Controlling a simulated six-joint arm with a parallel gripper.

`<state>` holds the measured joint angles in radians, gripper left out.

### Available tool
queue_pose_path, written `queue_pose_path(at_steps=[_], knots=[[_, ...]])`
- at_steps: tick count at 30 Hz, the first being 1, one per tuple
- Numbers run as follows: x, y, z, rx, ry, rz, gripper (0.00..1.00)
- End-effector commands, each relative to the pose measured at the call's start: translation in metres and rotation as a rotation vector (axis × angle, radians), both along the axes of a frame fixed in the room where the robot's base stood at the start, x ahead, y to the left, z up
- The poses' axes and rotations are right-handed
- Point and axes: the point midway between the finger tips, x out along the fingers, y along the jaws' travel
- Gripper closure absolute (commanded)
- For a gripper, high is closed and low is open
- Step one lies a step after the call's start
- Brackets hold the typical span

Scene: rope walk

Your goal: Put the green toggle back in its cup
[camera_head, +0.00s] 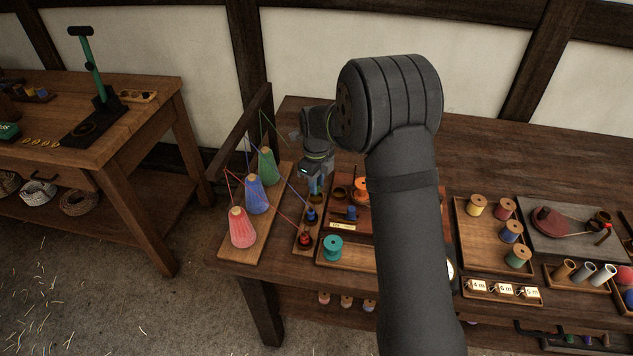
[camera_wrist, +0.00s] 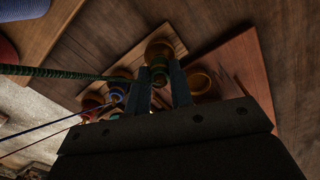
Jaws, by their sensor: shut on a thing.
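My gripper (camera_head: 314,186) is at the left end of the right bench, over the back end of a narrow wooden strip of cups. In the wrist view its two fingers (camera_wrist: 161,82) are shut on the green toggle (camera_wrist: 160,70). A green cord (camera_wrist: 60,73) runs from the toggle to the left. A brown cup (camera_wrist: 158,47) shows just beyond the toggle; whether the toggle is in it or above it I cannot tell. In the head view the fingers hide the toggle. Blue (camera_head: 311,214) and red (camera_head: 305,240) toggles stand in the strip's other cups.
Green (camera_head: 268,166), blue (camera_head: 256,195) and red (camera_head: 243,229) cones of yarn stand left of the strip, with cords crossing towards it. A red-brown board (camera_wrist: 245,80) with another cup (camera_wrist: 200,82) lies close on the right. A teal spool (camera_head: 332,248) stands in front.

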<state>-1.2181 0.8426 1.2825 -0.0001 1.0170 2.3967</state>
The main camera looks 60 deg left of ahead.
Motion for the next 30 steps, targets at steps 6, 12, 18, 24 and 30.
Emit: queue_pose_path(at_steps=[6, 12, 18, 24, 30], knots=[[0.0, 0.0, 0.0, 0.0, 0.0, 0.0, 0.92], [0.0, 0.0, 0.0, 0.0, 0.0, 0.0, 0.92], [0.0, 0.0, -0.003, 0.0, 0.0, 0.0, 0.92], [0.0, 0.0, -0.011, 0.0, 0.0, 0.0, 0.92], [0.0, 0.0, -0.017, 0.0, 0.0, 0.0, 0.92]])
